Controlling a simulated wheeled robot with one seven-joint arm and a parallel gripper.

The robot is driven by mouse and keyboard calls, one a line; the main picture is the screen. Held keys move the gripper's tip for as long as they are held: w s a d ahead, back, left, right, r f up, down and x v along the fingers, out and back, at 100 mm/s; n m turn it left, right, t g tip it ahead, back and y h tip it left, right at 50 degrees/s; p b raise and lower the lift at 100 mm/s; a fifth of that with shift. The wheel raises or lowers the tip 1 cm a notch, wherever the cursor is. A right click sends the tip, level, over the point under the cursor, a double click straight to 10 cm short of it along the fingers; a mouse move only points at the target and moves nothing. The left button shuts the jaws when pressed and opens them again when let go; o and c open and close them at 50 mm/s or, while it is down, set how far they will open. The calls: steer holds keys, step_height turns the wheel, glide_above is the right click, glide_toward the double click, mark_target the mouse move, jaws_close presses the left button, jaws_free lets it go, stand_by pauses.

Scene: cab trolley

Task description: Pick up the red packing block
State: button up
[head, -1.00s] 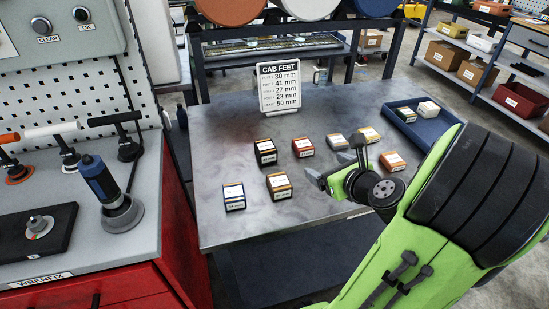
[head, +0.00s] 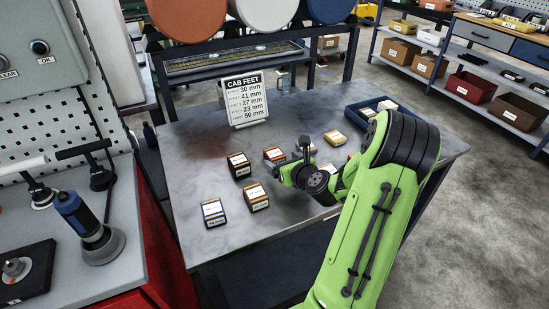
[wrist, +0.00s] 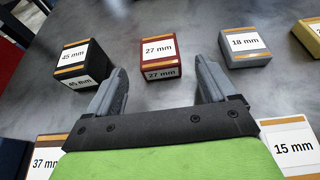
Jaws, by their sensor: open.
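The red packing block (head: 273,154) sits on the grey metal table, partly hidden by my gripper in the head view. In the wrist view the red block (wrist: 160,50) has a white label reading 27 mm and lies just past my fingertips, between their lines. My gripper (wrist: 158,66) is open and empty. In the head view my gripper (head: 291,166) hangs low at the near right side of the red block.
A black 45 mm block (wrist: 83,62) stands left of the red one, a grey 18 mm block (wrist: 244,44) right. A 37 mm block (head: 255,197) and a blue block (head: 213,212) are nearer. The CAB FEET sign (head: 246,100) and blue tray (head: 353,119) stand behind.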

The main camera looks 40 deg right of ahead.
mark_target(278, 158)
steer(key=x, duration=0.3)
steer(key=shift+w+f, duration=0.1)
steer(key=shift+f, duration=0.1)
steer(key=shift+r, duration=0.1)
steer(key=shift+c, duration=0.3)
steer(key=c, duration=1.1)
